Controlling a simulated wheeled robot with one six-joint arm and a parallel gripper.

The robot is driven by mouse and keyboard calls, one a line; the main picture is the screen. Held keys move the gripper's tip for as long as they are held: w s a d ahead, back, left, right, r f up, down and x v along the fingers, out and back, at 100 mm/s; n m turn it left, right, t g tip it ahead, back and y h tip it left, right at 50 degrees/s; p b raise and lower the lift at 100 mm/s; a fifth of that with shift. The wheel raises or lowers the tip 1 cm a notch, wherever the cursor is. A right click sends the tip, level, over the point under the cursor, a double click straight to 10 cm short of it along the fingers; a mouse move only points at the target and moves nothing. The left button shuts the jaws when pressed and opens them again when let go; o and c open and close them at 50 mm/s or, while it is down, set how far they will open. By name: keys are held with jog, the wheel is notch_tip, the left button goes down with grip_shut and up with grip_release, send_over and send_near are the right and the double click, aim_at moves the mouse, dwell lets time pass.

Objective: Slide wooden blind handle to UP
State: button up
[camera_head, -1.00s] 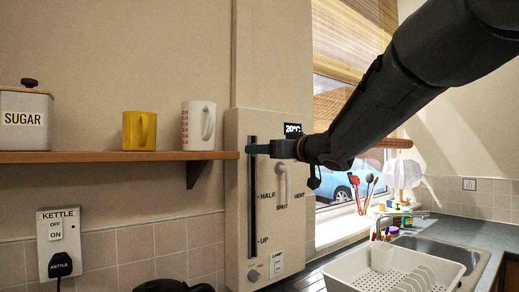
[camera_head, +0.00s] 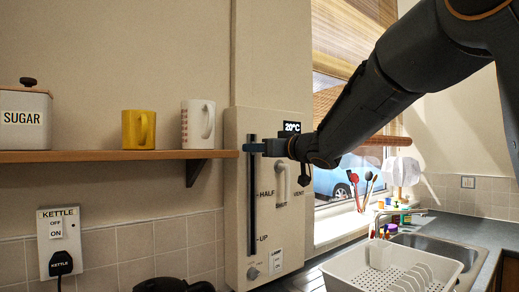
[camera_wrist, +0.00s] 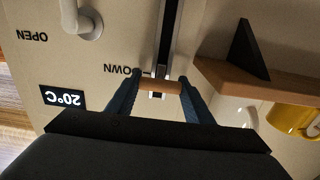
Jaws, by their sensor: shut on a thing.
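The wooden blind handle (camera_wrist: 160,86) is a short tan bar across a dark vertical slot (camera_head: 253,200) in a beige wall panel (camera_head: 283,245). It stands at the DOWN mark, the top end of the slot in the head view; the wrist view is upside down. HALF and UP are marked lower on the slot. My gripper (camera_wrist: 159,82) is shut on the handle, one blue-grey finger at each end. In the head view my gripper (camera_head: 254,147) hides the handle. The slatted blind (camera_head: 347,90) hangs in the window at the right.
A white lever (camera_head: 284,183) marked SHUT and VENT sits right of the slot, close under my arm. A wooden shelf (camera_head: 90,156) with a yellow mug (camera_head: 137,130) and white mug (camera_head: 197,125) ends near the panel's left edge. A dish rack (camera_head: 350,270) stands below right.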

jog(key=b, duration=1.5)
send_near(251, 242)
jog(key=x, duration=0.5)
jog(key=shift+w+a, duration=0.1)
jog(key=shift+w, duration=0.1)
jog(key=shift+f, duration=0.1)
jog(key=o, duration=1.5)
jog(key=shift+v, duration=3.95)
